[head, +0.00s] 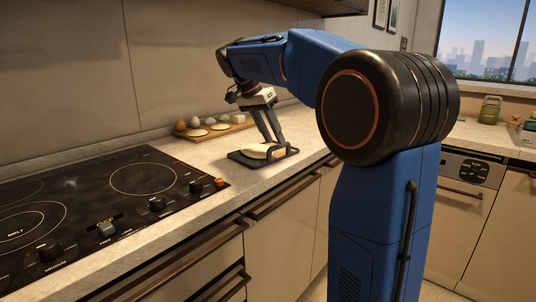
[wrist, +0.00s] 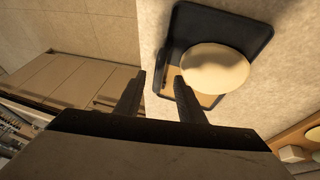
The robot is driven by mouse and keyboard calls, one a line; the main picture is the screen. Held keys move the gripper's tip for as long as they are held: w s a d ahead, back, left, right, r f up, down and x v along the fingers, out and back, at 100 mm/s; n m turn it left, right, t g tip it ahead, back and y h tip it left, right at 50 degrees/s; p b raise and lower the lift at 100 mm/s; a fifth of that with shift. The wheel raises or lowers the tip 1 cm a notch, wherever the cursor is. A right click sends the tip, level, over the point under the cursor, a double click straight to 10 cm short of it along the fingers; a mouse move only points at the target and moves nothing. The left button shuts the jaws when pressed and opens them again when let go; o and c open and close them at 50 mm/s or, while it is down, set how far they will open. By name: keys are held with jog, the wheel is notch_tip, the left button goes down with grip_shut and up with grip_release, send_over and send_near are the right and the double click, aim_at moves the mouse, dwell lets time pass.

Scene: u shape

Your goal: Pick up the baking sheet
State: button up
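The baking sheet (head: 236,156) is a dark, shallow tray lying on the counter to the right of the cooktop. A pale, round, dough-like piece (head: 262,151) lies on it. In the wrist view, the baking sheet (wrist: 178,24) has a dark rim, and the pale round piece (wrist: 215,68) covers part of its tan inside. My gripper (head: 275,143) points down at the sheet's right end. In the wrist view, my gripper (wrist: 160,76) has its fingers apart, with a bit of the sheet's near edge showing between them. I cannot tell whether they touch it.
A wooden board (head: 214,130) with eggs and pale rounds lies behind the sheet against the wall. The black cooktop (head: 110,195) with knobs is at the left. Drawers with bar handles (head: 285,197) run below the counter edge. A green canister (head: 490,110) stands far right.

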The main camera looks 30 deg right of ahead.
aim_at(279, 146)
jog(key=shift+x, duration=2.6)
jog(key=shift+d+r, duration=0.15)
grip_shut()
